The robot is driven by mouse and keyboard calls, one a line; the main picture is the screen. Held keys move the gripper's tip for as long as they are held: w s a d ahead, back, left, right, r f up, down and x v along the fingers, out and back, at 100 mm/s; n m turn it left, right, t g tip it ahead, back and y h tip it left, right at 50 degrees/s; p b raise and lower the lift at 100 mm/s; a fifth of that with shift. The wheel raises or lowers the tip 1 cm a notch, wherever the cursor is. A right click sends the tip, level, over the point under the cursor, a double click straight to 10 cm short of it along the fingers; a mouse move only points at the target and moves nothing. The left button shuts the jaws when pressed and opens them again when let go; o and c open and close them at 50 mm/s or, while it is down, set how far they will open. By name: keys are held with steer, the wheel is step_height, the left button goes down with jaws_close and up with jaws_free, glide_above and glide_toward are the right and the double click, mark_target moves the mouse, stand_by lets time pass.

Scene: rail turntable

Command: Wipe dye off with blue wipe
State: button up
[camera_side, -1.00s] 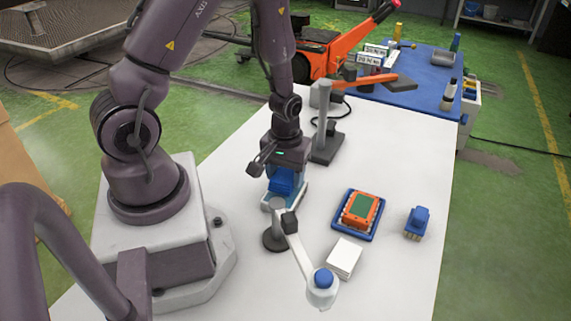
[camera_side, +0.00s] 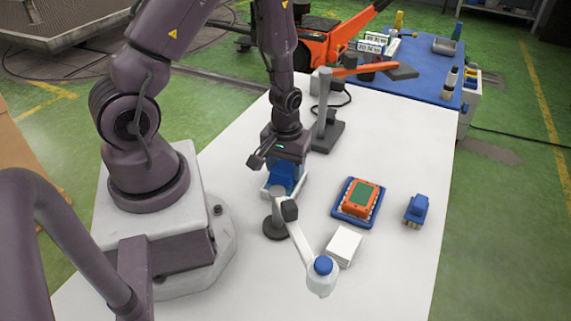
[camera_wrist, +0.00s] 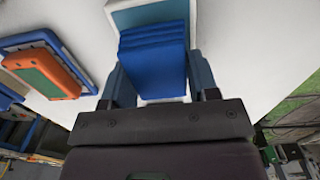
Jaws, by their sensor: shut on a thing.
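A folded blue wipe (camera_side: 281,181) stands in a pale tray (camera_side: 266,194) beside my arm's base in the side view. My gripper (camera_side: 283,168) points down over the tray and is shut on the blue wipe. In the wrist view the layered blue wipe (camera_wrist: 153,62) sits between the two fingers, with the tray rim (camera_wrist: 122,18) beyond it. The gripper hides the upper part of the wipe in the side view. I cannot make out any dye mark in either view.
White pads (camera_side: 343,249), an orange device (camera_side: 358,197) on a blue tray (camera_side: 345,217) and a blue tool (camera_side: 416,210) lie to the right. A grey post (camera_side: 323,125) stands behind the gripper.

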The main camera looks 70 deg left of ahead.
mark_target(286, 166)
steer(key=shift+f, duration=0.5)
stand_by(0.3)
stand_by(0.5)
steer(key=shift+r, duration=3.5)
